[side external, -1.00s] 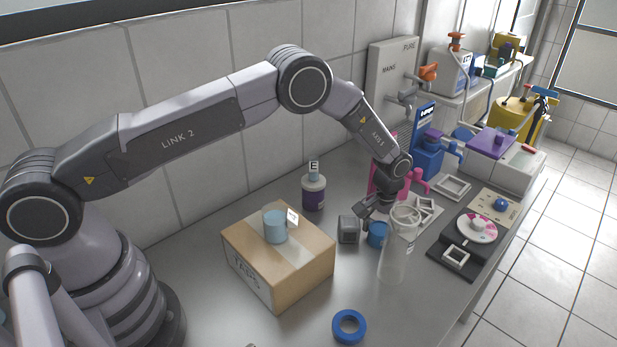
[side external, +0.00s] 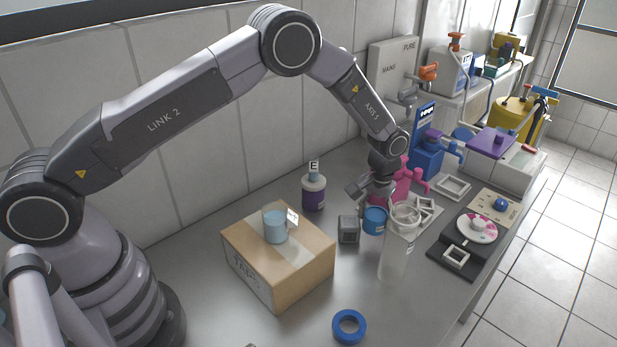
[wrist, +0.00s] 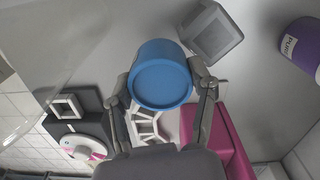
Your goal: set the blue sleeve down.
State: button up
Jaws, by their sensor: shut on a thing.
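The blue sleeve (side external: 374,222) is a short blue cylinder, held just above the bench behind the tall clear cylinder. In the wrist view the sleeve (wrist: 161,80) shows its round, closed-looking end between my two fingers. My gripper (side external: 374,206) is shut on it from above; in the wrist view its fingers (wrist: 163,92) press on opposite sides. The exact gap under the sleeve is hard to judge.
A grey block (side external: 348,230) stands close left of the sleeve, and the clear cylinder (side external: 393,262) close in front. A cardboard box (side external: 300,265) bears a beaker (side external: 275,228). A blue ring (side external: 349,327) lies at the front. Pink valves (side external: 413,180) stand behind. Bare bench lies between box and cylinder.

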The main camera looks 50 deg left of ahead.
jog(key=s+a+r, duration=0.3)
jog(key=s+r, duration=0.5)
jog(key=s, duration=0.3)
notch_tip(320, 180, up, 11)
jog(key=s+a+n, duration=0.5)
jog(key=s+a, duration=1)
jog(key=a, duration=0.4)
notch_tip(320, 180, down, 11)
jog(key=w+a+f, duration=0.1)
jog(key=w+f, duration=0.2)
jog(key=w, duration=0.1)
jog(key=w+a+f, duration=0.1)
jog(key=w+f, duration=0.2)
jog(key=w, duration=0.2)
jog(key=w+a+f, duration=0.1)
jog(key=w+f, duration=0.3)
jog(key=shift+w+a, duration=0.15)
jog(key=shift+w, duration=0.15)
jog(key=shift+w+a+f, duration=0.1)
jog(key=shift+w+f, duration=0.05)
jog(key=shift+f, duration=1.45)
